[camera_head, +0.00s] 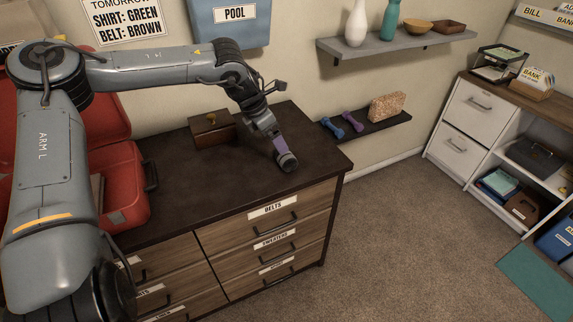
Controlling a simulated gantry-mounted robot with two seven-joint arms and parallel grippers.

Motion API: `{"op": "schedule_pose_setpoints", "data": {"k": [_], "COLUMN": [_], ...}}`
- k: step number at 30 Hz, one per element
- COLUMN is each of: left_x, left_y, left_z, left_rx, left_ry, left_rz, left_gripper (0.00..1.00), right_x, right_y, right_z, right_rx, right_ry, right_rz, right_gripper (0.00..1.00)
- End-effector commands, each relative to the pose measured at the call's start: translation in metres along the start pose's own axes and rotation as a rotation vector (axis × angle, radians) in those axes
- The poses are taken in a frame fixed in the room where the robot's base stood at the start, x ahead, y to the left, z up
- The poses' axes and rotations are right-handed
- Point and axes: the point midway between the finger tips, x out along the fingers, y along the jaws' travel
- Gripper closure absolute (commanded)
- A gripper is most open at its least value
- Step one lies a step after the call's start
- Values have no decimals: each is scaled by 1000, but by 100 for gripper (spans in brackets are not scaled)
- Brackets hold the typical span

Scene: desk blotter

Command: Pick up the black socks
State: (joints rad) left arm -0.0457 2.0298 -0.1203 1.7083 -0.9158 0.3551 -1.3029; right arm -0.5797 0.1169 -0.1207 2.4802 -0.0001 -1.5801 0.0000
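I see no black socks in this view. The dark-topped dresser (185,185) stands below my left arm, with its drawers shut. Its right column has a drawer labelled BELTS (268,216), one labelled SWEATERS (272,242) and a bottom drawer (276,268) whose label is too small to read surely. The left column is partly hidden by my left arm. My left gripper (286,160) is over the right part of the dresser top, pointing down. Its fingers are not clear, so I cannot tell whether it is open or shut. My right gripper is out of view.
An open red suitcase (122,185) sits on the dresser's left, partly behind my arm. A small brown box (212,130) stands at the back. A low wall shelf (372,127) holds dumbbells. Carpet (410,240) is clear between the dresser and the white cabinet (468,125).

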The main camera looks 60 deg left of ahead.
Motion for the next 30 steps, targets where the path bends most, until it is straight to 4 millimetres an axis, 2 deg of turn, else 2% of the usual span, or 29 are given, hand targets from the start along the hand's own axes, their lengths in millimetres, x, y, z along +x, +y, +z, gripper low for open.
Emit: {"op": "schedule_pose_setpoints", "data": {"k": [1, 6, 17, 27, 30], "left_x": [10, 31, 50, 86, 92], "left_y": [0, 0, 0, 2, 1], "left_z": [-2, -2, 0, 3, 4], "left_rx": [-2, -1, -1, -3, -2], "left_ry": [4, 5, 3, 5, 2], "left_rz": [0, 0, -1, 0, -1], "left_gripper": [0, 0, 0, 0, 0], "right_x": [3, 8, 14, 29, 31], "right_y": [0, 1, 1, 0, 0], "right_z": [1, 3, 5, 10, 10], "right_rx": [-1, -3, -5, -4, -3], "right_ry": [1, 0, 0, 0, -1], "right_rz": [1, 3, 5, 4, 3], "right_gripper": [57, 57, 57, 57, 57]}}
